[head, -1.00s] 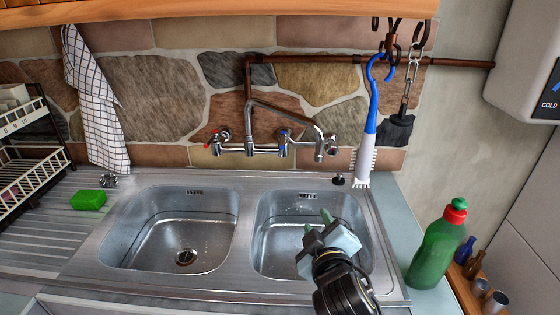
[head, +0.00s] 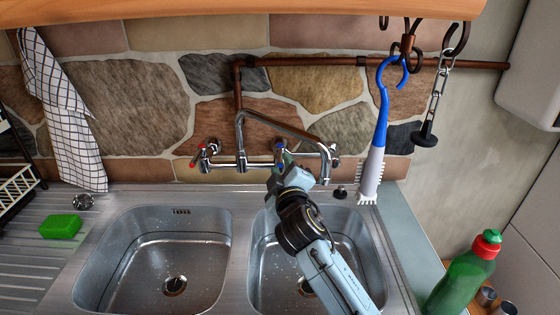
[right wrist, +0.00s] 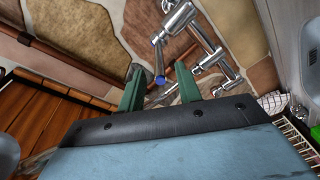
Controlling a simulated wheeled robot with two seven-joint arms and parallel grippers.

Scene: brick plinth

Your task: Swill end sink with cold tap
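The wall mixer tap (head: 250,162) has a red-marked handle (head: 203,152) on the left and a blue-marked cold handle (head: 279,147) on the right. Its swivel spout (head: 326,150) hangs over the right-hand sink (head: 352,235). No water stream shows. My right gripper (head: 282,162) is at the cold handle and partly covers it. In the right wrist view, its green fingers (right wrist: 160,88) are apart, with the blue-capped cold handle (right wrist: 158,57) seen just beyond the gap between them. I cannot tell whether they touch it. My left gripper is not in view.
The left-hand sink (head: 150,245) looks empty. A blue-and-white brush (head: 374,150) and a plug on a chain (head: 427,135) hang right of the tap. A green sponge (head: 60,226) lies on the drainer. A green bottle (head: 463,280) stands at the right.

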